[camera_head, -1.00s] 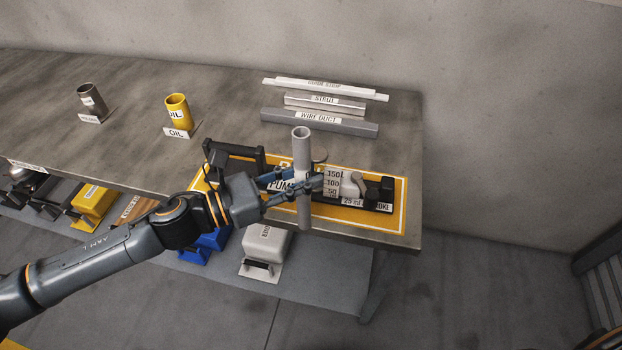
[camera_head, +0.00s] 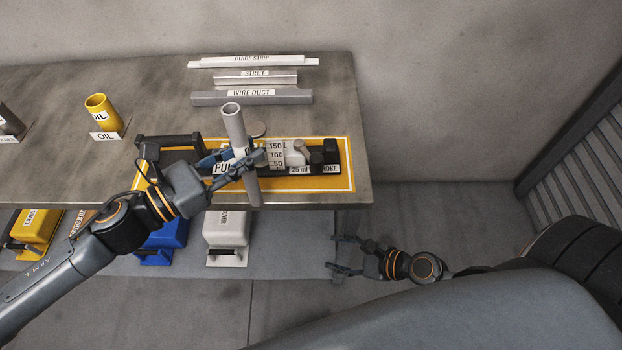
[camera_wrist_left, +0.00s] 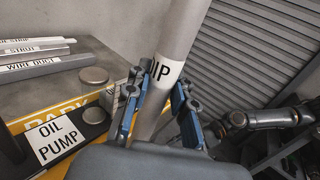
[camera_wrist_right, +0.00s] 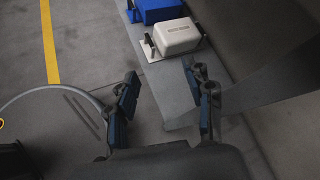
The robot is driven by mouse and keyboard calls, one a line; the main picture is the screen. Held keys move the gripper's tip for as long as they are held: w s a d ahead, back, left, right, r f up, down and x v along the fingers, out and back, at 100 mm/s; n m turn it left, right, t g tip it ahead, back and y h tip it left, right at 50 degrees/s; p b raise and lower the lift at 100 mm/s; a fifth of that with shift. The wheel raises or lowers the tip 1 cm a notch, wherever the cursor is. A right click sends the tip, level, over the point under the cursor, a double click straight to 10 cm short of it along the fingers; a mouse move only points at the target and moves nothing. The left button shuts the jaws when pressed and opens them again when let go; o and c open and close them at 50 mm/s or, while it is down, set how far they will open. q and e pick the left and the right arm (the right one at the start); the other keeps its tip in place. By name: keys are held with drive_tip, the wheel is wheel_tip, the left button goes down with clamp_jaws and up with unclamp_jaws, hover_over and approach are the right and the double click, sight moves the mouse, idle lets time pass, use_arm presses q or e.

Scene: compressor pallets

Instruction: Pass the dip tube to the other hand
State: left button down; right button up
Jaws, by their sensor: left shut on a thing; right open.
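The dip tube (camera_head: 235,122) is a light grey pipe, held nearly upright above the front of the yellow mat. My left gripper (camera_head: 250,161) is shut around its middle. In the left wrist view the dip tube (camera_wrist_left: 176,50) stands between the left fingers (camera_wrist_left: 157,105), its label partly showing "IP". My right gripper (camera_head: 340,256) is open and empty, low in front of the table's right end and well apart from the tube. In the right wrist view its fingers (camera_wrist_right: 163,105) are spread with nothing between them.
The oil pump station on the yellow mat (camera_head: 345,180) is behind the tube. A yellow oil cup (camera_head: 101,112) stands to the left. Wire duct (camera_head: 252,97) and other bars lie at the back. A white bin (camera_head: 227,232) sits on the lower shelf. Floor right of the table is open.

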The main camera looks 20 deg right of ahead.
drive_tip(key=w+a+r+m+t+y, duration=0.2)
drive_tip(key=a+r+y, duration=0.1)
drive_tip(key=r, duration=1.1)
drive_tip(key=w+a+r+m+t+y, duration=0.1)
drive_tip(key=w+a+r+m+y, duration=0.15)
drive_tip(key=r, duration=1.15)
drive_tip(key=x, duration=1.2)
drive_tip(key=shift+r+n, duration=0.2)
drive_tip(key=shift+n, duration=0.15)
drive_tip(key=shift+s+y, duration=0.2)
drive_tip(key=shift+y, duration=0.05)
drive_tip(key=shift+c, duration=0.4)
clamp_jaws()
use_arm(q)
drive_tip(key=c, duration=1.1)
unclamp_jaws()
drive_tip(key=shift+o, duration=0.2)
